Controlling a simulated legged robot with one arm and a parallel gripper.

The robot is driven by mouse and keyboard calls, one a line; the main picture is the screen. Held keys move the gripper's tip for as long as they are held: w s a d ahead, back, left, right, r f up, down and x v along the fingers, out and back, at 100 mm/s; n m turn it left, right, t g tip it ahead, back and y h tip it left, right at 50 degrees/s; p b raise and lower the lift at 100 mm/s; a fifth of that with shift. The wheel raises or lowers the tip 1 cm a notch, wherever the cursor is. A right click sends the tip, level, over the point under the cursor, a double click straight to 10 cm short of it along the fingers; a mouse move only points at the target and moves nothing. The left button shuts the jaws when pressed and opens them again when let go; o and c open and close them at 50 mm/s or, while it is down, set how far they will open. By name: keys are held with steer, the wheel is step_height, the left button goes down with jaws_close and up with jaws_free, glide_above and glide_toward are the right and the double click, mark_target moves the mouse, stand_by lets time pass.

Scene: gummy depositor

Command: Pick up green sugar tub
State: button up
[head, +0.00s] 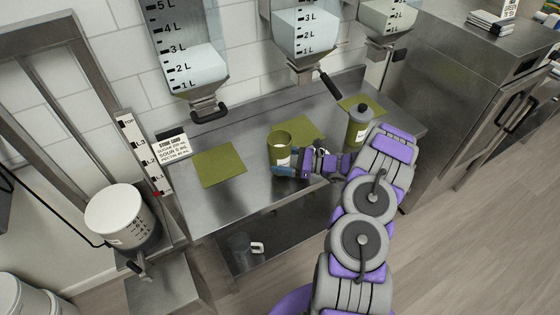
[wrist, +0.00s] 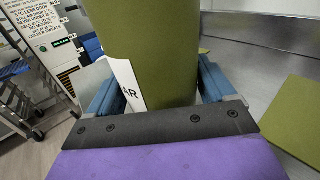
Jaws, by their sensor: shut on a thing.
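The green sugar tub (head: 281,143) is an open-topped cylinder with pale contents and a white label, upright over the steel bench in the head view. My gripper (head: 284,169) is shut around its lower part. In the wrist view the tub (wrist: 152,45) fills the space between the blue fingers, and its label shows the letters "AR". The tub's base is hidden by my gripper, so I cannot tell whether it touches the bench.
A lidded green tub (head: 356,130) stands to the right, close to my arm. Green mats lie on the bench (head: 210,205), including a bare left mat (head: 219,165). Clear dispensers (head: 190,65) hang above. A white-lidded container (head: 118,213) stands at left.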

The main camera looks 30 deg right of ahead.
steer(key=s+d+p, duration=0.1)
steer(key=s+d, duration=0.3)
steer(key=s, duration=0.2)
steer(key=s+d+r+p, duration=0.1)
steer(key=s+d, duration=0.3)
steer(key=s, duration=0.2)
steer(key=shift+s+r, duration=0.15)
steer(key=shift+r, duration=0.05)
